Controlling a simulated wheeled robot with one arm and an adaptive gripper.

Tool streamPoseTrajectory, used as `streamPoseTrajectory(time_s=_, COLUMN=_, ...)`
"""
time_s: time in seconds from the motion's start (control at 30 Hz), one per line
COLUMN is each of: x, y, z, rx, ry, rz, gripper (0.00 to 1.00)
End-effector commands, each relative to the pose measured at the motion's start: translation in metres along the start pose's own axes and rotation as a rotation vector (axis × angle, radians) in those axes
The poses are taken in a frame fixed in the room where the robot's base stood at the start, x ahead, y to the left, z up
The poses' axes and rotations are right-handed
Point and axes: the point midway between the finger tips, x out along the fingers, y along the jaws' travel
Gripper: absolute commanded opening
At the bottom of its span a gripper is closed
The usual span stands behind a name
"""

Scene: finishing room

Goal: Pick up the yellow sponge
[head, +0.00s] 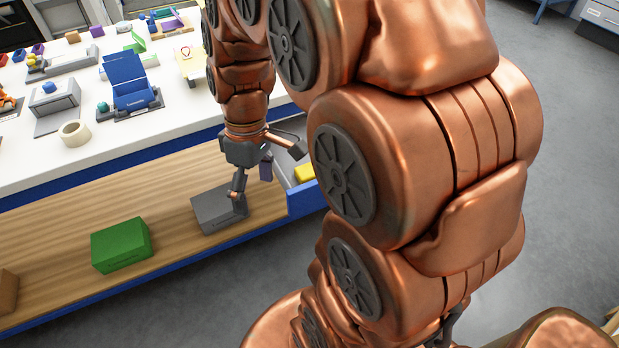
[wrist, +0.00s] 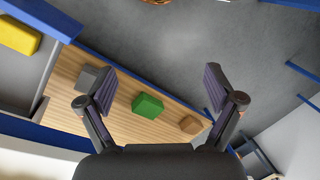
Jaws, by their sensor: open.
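The yellow sponge (head: 305,173) shows partly in the head view, in a grey drawer or bin (head: 310,188) with a blue front at the right end of the wooden shelf, partly hidden by my arm. In the wrist view the yellow sponge (wrist: 18,36) lies at the upper left, cut by the picture edge. My gripper (head: 262,180) is open and empty, left of the sponge in the head view and above the shelf's right end. In the wrist view its two fingers (wrist: 160,95) are spread wide, with the sponge outside them to the left.
A grey box (head: 215,210), a green box (head: 121,246) and a brown block (head: 7,292) stand on the wooden shelf (head: 175,195). Above it is a white worktop (head: 100,165) holding a tape roll (head: 74,133) and a blue holder (head: 130,85). Grey floor lies in front.

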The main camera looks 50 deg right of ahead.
Motion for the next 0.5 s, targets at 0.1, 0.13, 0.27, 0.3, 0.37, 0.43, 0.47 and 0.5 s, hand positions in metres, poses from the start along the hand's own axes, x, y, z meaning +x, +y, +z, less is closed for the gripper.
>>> streamPoseTrajectory(time_s=0.1, x=0.015, y=0.042, z=-0.016, rx=-0.100, ry=0.036, rz=-0.028, gripper=0.92)
streamPoseTrajectory(time_s=0.13, x=0.018, y=0.052, z=-0.019, rx=-0.127, ry=0.044, rz=-0.035, gripper=0.92)
streamPoseTrajectory(time_s=0.27, x=0.029, y=0.098, z=-0.029, rx=-0.248, ry=0.092, rz=-0.050, gripper=0.92)
streamPoseTrajectory(time_s=0.3, x=0.033, y=0.112, z=-0.031, rx=-0.285, ry=0.107, rz=-0.053, gripper=0.92)
streamPoseTrajectory(time_s=0.37, x=0.039, y=0.135, z=-0.033, rx=-0.340, ry=0.132, rz=-0.053, gripper=0.92)
streamPoseTrajectory(time_s=0.43, x=0.048, y=0.162, z=-0.033, rx=-0.405, ry=0.161, rz=-0.053, gripper=0.92)
streamPoseTrajectory(time_s=0.47, x=0.051, y=0.173, z=-0.032, rx=-0.431, ry=0.173, rz=-0.052, gripper=0.92)
streamPoseTrajectory(time_s=0.5, x=0.057, y=0.190, z=-0.031, rx=-0.467, ry=0.190, rz=-0.048, gripper=0.92)
